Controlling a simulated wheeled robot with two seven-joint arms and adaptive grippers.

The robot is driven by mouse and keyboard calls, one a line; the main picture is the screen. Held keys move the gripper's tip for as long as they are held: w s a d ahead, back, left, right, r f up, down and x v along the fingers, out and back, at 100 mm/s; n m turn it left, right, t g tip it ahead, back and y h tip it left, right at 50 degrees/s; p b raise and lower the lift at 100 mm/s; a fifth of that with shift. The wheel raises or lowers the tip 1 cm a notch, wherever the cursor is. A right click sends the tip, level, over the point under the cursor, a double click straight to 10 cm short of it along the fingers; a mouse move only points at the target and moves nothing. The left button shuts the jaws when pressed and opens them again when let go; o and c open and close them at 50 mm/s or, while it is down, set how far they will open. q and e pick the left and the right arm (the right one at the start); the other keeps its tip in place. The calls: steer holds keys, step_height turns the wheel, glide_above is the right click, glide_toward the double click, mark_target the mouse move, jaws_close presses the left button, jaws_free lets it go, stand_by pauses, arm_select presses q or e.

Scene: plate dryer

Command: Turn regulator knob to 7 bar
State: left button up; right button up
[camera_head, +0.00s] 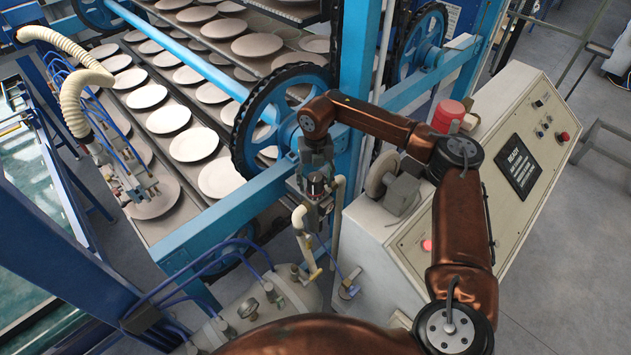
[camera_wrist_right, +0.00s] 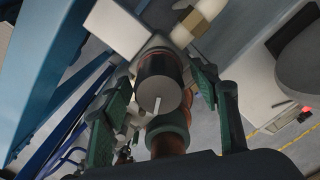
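The regulator knob (camera_wrist_right: 160,82) is a dark round cylinder with a white line on its end face, seen between my fingers in the right wrist view. The line points roughly downward there. In the head view the knob (camera_head: 316,181) is small and partly hidden beneath my right gripper (camera_head: 315,172). In the wrist view the green fingers of my right gripper (camera_wrist_right: 157,88) are spread on both sides of the knob, and they do not appear closed on it. A scale or pressure reading cannot be made out. My left gripper is not in view.
A blue frame with a large wheel (camera_head: 283,118) stands just behind the right gripper. A beige control cabinet (camera_head: 380,245) is close on the right. Pale pipes (camera_head: 304,232) run below the knob.

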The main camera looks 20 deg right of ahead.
mark_target(316, 177)
step_height(316, 177, up, 12)
stand_by(0.7)
stand_by(0.4)
